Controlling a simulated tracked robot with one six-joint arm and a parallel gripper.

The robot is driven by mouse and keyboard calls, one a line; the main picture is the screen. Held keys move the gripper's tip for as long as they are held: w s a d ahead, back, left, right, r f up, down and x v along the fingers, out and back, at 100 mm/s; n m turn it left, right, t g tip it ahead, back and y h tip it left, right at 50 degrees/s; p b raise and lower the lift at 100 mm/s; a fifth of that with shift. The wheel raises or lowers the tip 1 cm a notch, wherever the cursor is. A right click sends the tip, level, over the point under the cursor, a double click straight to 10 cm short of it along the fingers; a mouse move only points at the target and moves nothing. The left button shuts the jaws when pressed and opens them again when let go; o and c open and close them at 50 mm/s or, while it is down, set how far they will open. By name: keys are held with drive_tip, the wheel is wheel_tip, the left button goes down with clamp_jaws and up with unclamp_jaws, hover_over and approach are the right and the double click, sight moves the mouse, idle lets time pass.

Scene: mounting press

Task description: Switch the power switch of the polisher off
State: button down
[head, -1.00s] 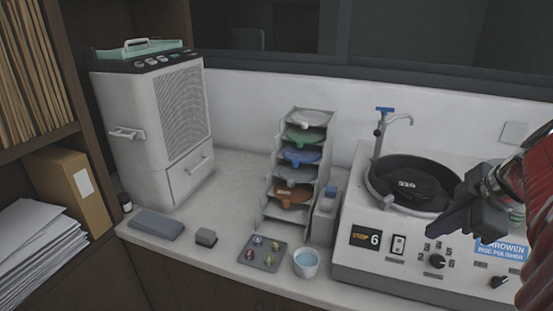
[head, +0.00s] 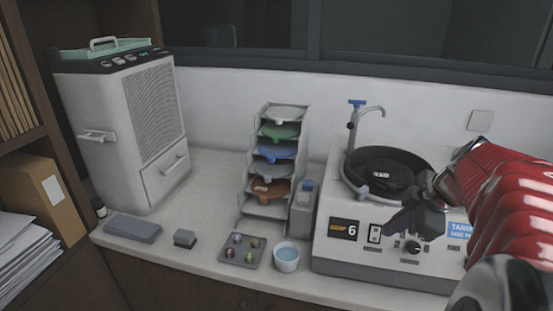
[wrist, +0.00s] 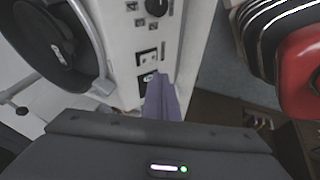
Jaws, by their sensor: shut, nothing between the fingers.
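The polisher (head: 330,256) is a pale box on the right of the bench in the head view, with a black round bowl (head: 386,174) on top. Its power switch (head: 375,233) is a small dark rocker in a white surround, between the display showing 6 (head: 344,230) and a black knob (head: 413,248). I cannot tell which way the rocker is pressed. My gripper (head: 387,228) is shut and empty, its tips just right of the switch in the picture; contact cannot be told. In the wrist view the gripper tips (wrist: 160,78) are beside the display (wrist: 149,77), close to the switch (wrist: 147,56).
A tap (head: 354,125) rises behind the bowl. Left of the polisher stand a bottle (head: 303,215), a rack of coloured discs (head: 254,163), a white cup (head: 286,257) and a tray of small samples (head: 235,263). A large pale machine (head: 120,130) stands at left.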

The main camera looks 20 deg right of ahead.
sight(374, 233)
drive_tip(key=shift+w+d+f, duration=0.3)
drive_tip(key=shift+w+f, duration=0.4)
drive_tip(key=shift+f, duration=0.05)
drive_tip(key=shift+w+d+f, duration=0.3)
drive_tip(key=shift+w+f, duration=0.4)
drive_tip(key=shift+w+d+f, duration=0.3)
drive_tip(key=shift+w+f, duration=0.4)
drive_tip(key=shift+f, duration=0.05)
drive_tip(key=shift+w+d, duration=0.1)
drive_tip(key=shift+d, duration=0.1)
drive_tip(key=shift+w+a+f, duration=0.1)
drive_tip(key=shift+w+a, duration=0.05)
drive_tip(key=shift+w, duration=0.05)
drive_tip(key=shift+s, duration=0.15)
drive_tip(key=shift+s+a+f, duration=0.25)
drive_tip(key=shift+s+a, duration=0.15)
drive_tip(key=shift+s, duration=0.2)
drive_tip(key=shift+r, duration=0.1)
